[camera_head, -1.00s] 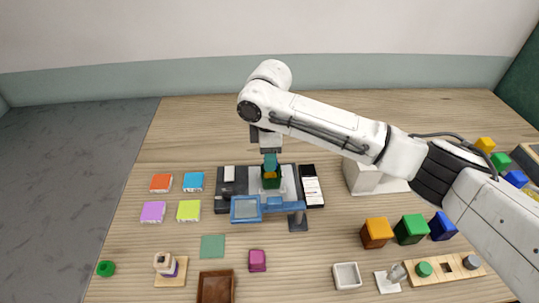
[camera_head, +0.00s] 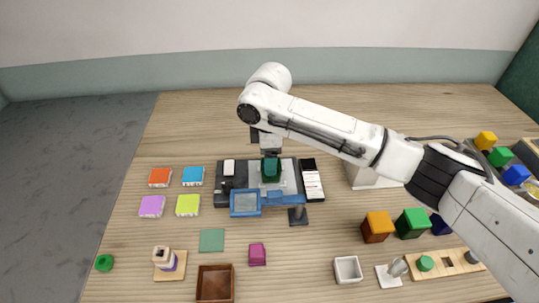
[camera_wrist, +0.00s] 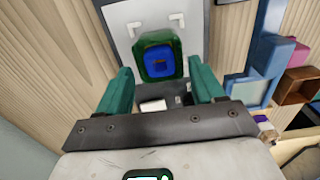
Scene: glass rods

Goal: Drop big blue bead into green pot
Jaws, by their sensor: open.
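The green pot (camera_wrist: 157,46) stands on a pale plate, seen from above in the wrist view. The blue bead (camera_wrist: 160,61), squarish with a dark opening, shows inside the pot's green rim. My gripper (camera_wrist: 162,75) is open, with its two teal fingers apart and nothing held between them. The pot lies ahead of and between the fingertips. In the head view my gripper (camera_head: 270,162) is over the pale plate on the dark tray, and it hides much of the pot.
A blue framed magnifier (camera_head: 246,204) on a stand is just in front of the tray (camera_head: 231,198). Colored tiles lie at left. A brown box (camera_head: 215,283), a white dish (camera_head: 347,270) and orange and green cubes (camera_head: 412,223) are in front. Bare table shows behind the tray.

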